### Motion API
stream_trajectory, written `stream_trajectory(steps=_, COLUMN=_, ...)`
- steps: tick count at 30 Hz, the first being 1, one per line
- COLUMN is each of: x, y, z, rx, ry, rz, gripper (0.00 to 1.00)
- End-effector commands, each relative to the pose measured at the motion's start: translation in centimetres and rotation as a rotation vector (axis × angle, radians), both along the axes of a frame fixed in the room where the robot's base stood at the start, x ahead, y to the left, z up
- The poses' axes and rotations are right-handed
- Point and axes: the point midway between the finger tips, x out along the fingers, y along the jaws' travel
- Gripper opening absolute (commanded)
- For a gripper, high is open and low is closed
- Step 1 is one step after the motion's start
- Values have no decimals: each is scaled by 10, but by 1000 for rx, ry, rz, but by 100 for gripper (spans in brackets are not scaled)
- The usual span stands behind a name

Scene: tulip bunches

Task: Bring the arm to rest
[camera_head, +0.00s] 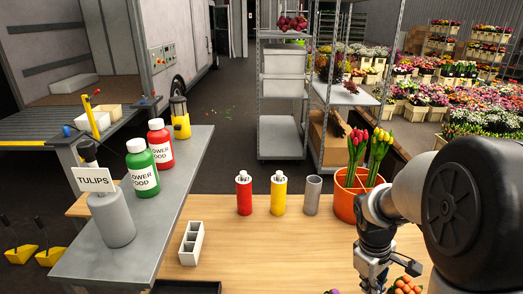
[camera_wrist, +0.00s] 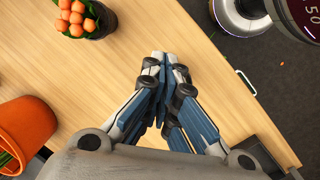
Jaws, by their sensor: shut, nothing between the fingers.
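My gripper (camera_head: 374,282) hangs from my arm at the right front of the wooden table (camera_head: 270,260) in the head view. In the wrist view my gripper (camera_wrist: 166,60) has its two fingers together, empty, above the wooden tabletop. An orange pot (camera_head: 345,205) beside my arm holds red tulips (camera_head: 357,140) and yellow tulips (camera_head: 378,150), upright. This orange pot (camera_wrist: 28,125) also shows at the left edge of the wrist view.
A red bottle (camera_head: 244,195), a yellow bottle (camera_head: 279,195) and a grey cylinder (camera_head: 312,195) stand along the table's back. A white divided holder (camera_head: 192,243) stands left. A grey bench (camera_head: 130,250) carries a sprayer and flower-food bottles. The table's middle is clear.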

Motion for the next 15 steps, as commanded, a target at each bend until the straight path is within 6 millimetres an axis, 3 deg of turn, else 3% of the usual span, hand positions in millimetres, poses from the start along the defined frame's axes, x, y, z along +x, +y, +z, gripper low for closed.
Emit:
stream_trajectory(steps=1, x=-5, y=8, z=20, rx=1, ry=-40, rz=-27, gripper=0)
stream_trajectory(steps=6, x=-36, y=41, z=78, rx=32, ry=-169, rz=-154, gripper=0)
stream_trajectory(steps=12, x=-85, y=77, z=127, rx=104, ry=-313, rz=-301, gripper=0)
stream_trajectory(steps=15, x=-111, y=94, z=142, rx=152, ry=-379, rz=-369, gripper=0)
